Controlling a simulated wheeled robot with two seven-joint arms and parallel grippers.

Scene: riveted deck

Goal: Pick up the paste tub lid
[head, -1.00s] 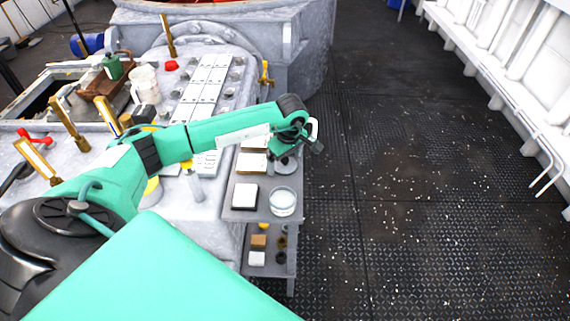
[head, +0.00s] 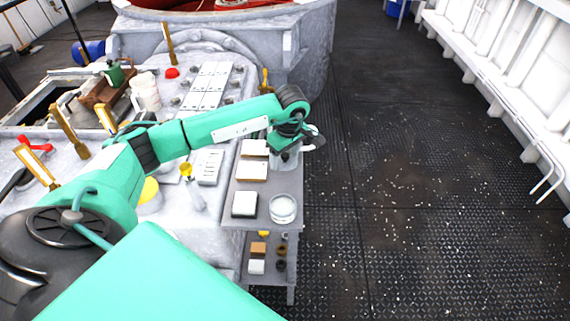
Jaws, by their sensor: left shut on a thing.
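My left arm reaches across the grey console from the left. My left gripper (head: 286,157) points down over the far right part of the small side shelf, shut on the paste tub lid (head: 284,169). The lid is a grey disc, partly hidden by the gripper, and I cannot tell whether it is clear of the shelf. A round, clear-walled tub with pale contents (head: 283,209), probably the paste tub, stands open nearer me on the shelf. My right gripper is out of view.
The side shelf (head: 262,197) also holds a white-topped block (head: 244,204) and pale flat boxes (head: 252,171). A lower shelf carries several small items. Brass levers and a yellow-topped knob (head: 186,169) stand on the console. The deck (head: 390,200) at right is open.

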